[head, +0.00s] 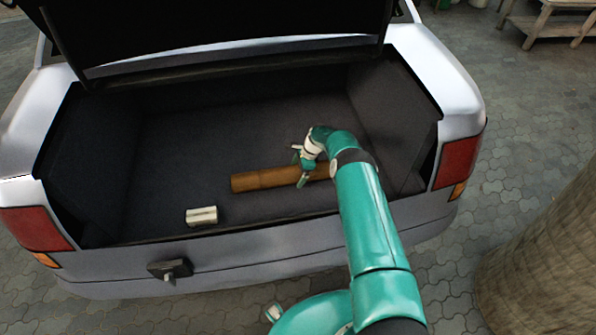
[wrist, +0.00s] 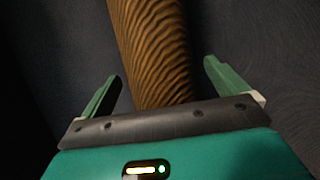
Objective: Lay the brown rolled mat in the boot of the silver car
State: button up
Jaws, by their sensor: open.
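The brown rolled mat (head: 262,180) lies lengthwise across the floor of the silver car's boot (head: 180,160), right of its middle. In the wrist view the mat (wrist: 152,45) runs up from between the two green fingers, with a gap on either side. My gripper (head: 300,165) is inside the boot at the right part of the mat, and it is open. In the wrist view my gripper (wrist: 162,80) has its fingers spread wide around the mat. My arm hides part of the mat's right end. The silver car (head: 200,262) has its boot lid raised.
The left boot floor is otherwise clear. A tree trunk (head: 545,260) stands at the right, and a wooden bench (head: 550,22) is behind.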

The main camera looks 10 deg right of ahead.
jog(key=v, duration=1.4)
notch_tip(320, 180, up, 19)
jog(key=s+a+n+h, duration=0.2)
jog(key=s+n, duration=0.1)
jog(key=n, duration=0.2)
jog(key=s+a+r+n+t+h, duration=0.1)
jog(key=s+r+n, duration=0.1)
jog(key=s+r, duration=0.45)
jog(key=s+a+r+n+t, duration=0.15)
jog(key=s+r, duration=0.25)
jog(key=r, duration=0.6)
jog(key=s+r+n+t+h, duration=0.1)
jog(key=s+r+n, duration=0.55)
jog(key=s, duration=0.85)
jog(key=s+n+t, duration=0.2)
jog(key=s+n, duration=0.1)
jog(key=s, duration=1.2)
jog(key=shift+s+a, duration=0.35)
